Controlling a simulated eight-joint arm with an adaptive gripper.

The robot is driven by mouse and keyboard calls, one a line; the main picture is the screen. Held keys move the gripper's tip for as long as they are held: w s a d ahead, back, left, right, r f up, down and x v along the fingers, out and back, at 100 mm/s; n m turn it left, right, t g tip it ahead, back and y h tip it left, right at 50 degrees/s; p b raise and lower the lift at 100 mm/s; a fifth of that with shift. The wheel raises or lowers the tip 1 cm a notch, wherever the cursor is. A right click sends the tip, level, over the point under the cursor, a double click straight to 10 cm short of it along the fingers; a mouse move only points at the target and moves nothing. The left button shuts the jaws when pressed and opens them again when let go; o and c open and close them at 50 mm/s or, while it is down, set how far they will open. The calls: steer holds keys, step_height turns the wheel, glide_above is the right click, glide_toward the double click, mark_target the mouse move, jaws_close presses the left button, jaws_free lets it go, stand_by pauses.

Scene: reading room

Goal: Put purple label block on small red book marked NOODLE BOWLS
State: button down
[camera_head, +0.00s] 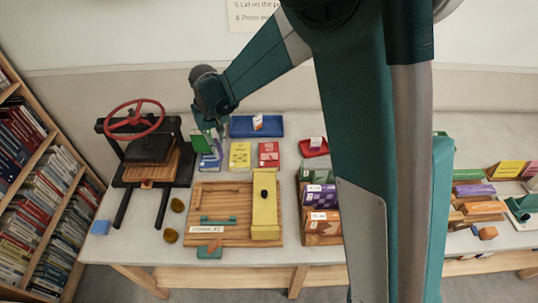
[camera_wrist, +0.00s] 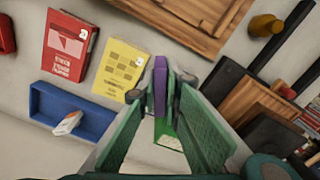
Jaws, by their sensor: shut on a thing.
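My gripper (camera_wrist: 161,92) is shut on the purple label block (camera_wrist: 160,78), which stands between the fingertips in the wrist view. In the head view my gripper (camera_head: 203,142) is at the left of the book row, and the block cannot be clearly made out there. The small red book (camera_head: 268,154) lies flat to the right of the yellow book. In the wrist view the red book (camera_wrist: 68,47) is at the upper left, apart from the gripper, its lettering too small to read surely. No block lies on it.
A yellow book (camera_head: 240,155) lies between my gripper and the red book. A blue tray (camera_head: 237,127) holding a white-and-orange block (camera_head: 257,122) is behind. A red tray (camera_head: 323,150) is to the right. A press (camera_head: 146,148) stands left; a wooden board (camera_head: 230,190) lies in front.

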steer(key=w+d+m, duration=0.2)
steer(key=w+d, duration=0.1)
steer(key=d, duration=0.6)
steer(key=w+d+r+m, duration=0.1)
steer(key=w+d+m, duration=0.2)
steer(key=d, duration=0.7)
steer(key=shift+w, duration=0.65)
glide_above(269, 154)
steer(key=shift+f+b, duration=0.35)
steer(key=shift+f, duration=2.75)
steer(key=shift+f, duration=1.9)
steer(key=shift+f+b, duration=0.1)
steer(key=shift+b, duration=0.25)
steer(key=c, duration=3)
jaws_free()
steer(key=o, duration=0.5)
